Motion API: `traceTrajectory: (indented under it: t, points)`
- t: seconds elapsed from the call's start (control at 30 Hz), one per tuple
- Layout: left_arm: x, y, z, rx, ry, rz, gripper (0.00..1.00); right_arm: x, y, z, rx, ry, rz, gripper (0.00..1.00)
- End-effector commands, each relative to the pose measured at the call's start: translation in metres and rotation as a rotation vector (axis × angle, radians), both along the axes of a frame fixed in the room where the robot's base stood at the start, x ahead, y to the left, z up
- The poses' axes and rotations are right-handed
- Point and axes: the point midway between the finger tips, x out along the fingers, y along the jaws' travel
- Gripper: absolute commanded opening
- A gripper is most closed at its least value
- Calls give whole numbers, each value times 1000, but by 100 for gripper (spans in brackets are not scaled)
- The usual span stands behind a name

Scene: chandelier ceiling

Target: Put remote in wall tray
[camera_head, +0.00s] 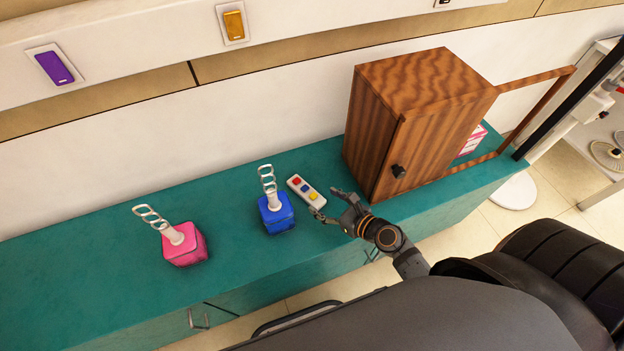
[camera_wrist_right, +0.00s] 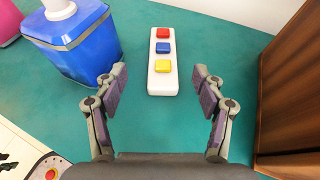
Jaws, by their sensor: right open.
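The remote (camera_head: 306,191) is a white bar with red, blue and yellow buttons, lying flat on the teal counter (camera_head: 100,245). In the right wrist view the remote (camera_wrist_right: 162,68) lies ahead, roughly centred between the fingers, its near end about level with the fingertips. My right gripper (camera_head: 327,203) is open and empty, its fingers spread at the remote's near end and apart from it. I cannot make out a wall tray in these views. My left gripper is not in view.
A blue dispenser-like object (camera_head: 276,214) stands just left of the remote, a pink one (camera_head: 184,245) further left. A wooden cabinet (camera_head: 415,125) stands to the right. Purple (camera_head: 55,68) and orange (camera_head: 234,25) wall switches are above. The counter between blue and pink is clear.

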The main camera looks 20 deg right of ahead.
Motion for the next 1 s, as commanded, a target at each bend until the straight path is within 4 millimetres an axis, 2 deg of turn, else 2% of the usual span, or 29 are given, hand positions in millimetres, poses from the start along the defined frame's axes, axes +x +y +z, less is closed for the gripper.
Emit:
traceTrajectory:
  t: [0.23, 0.53, 0.8, 1.0]
  points:
    - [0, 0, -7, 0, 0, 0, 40, 34, 14, -16, 3, -2, -2, 70]
    - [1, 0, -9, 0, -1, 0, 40, 50, 20, -24, 1, -1, 0, 70]
    - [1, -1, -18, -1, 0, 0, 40, 87, 31, -39, 3, 0, -1, 70]
    - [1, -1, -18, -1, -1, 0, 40, 91, 33, -40, 0, 1, 0, 70]
